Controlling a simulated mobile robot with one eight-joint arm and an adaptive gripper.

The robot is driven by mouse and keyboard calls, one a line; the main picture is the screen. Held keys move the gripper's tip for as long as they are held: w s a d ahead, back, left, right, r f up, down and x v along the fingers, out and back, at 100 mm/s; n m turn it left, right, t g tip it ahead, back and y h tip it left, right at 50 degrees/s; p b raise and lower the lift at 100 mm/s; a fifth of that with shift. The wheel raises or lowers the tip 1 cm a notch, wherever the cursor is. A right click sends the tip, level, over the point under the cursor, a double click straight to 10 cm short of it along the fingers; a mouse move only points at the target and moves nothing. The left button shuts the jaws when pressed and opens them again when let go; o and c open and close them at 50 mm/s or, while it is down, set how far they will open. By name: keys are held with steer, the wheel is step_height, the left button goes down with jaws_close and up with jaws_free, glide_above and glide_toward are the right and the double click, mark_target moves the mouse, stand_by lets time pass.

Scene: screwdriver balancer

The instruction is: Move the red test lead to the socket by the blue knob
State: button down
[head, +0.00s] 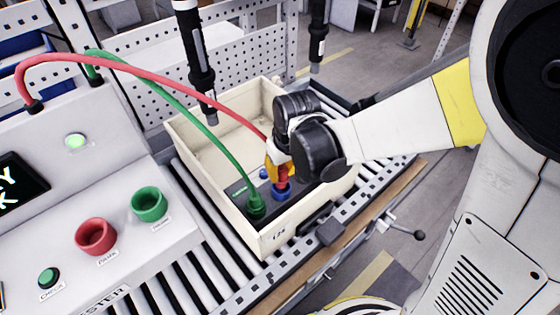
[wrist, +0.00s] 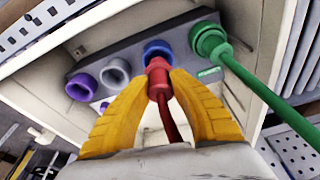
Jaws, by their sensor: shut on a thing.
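My gripper (wrist: 158,88) is shut on the red plug (wrist: 157,68) of the red test lead, which also shows in the head view (head: 230,111). The plug's tip overlaps a blue ring (wrist: 158,47) on the dark panel. I cannot tell whether the plug is seated there or just in front of it. In the head view, blue shows directly below the plug (head: 281,192), and a small blue part (head: 264,173) shows just left of my gripper (head: 281,177). The green lead's plug (wrist: 211,42) stands in the panel beside the blue ring.
A grey ring (wrist: 115,73) and a purple ring (wrist: 82,87) line the same panel. The panel lies inside a cream crate (head: 190,135) on a roller conveyor. The tester console (head: 120,215) stands at left. The green lead (head: 185,110) arches across the crate. Two dark tools hang above.

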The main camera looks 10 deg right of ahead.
mark_target(281, 180)
steer(key=shift+s+b+x, duration=0.2)
steer(key=shift+b+x, duration=0.65)
steer(key=shift+x, duration=0.1)
steer(key=shift+s+b+x, duration=0.15)
steer(key=shift+b+x, duration=0.65)
steer(key=shift+x, duration=0.15)
steer(key=shift+d, duration=0.15)
steer(key=c, duration=1.2)
jaws_free()
steer(key=v, duration=1.2)
steer(key=s+d+r+m+t, duration=0.1)
steer(key=s+d+m+t, duration=0.1)
steer(key=s+d, duration=0.2)
steer(key=s+d+r+m+t+h, duration=0.1)
steer(key=s+d+r+m+t, duration=0.1)
steer(key=d, duration=0.6)
steer(key=shift+s+d+m+t, duration=0.25)
steer(key=shift+s+t, duration=0.25)
steer(key=shift+s, duration=0.7)
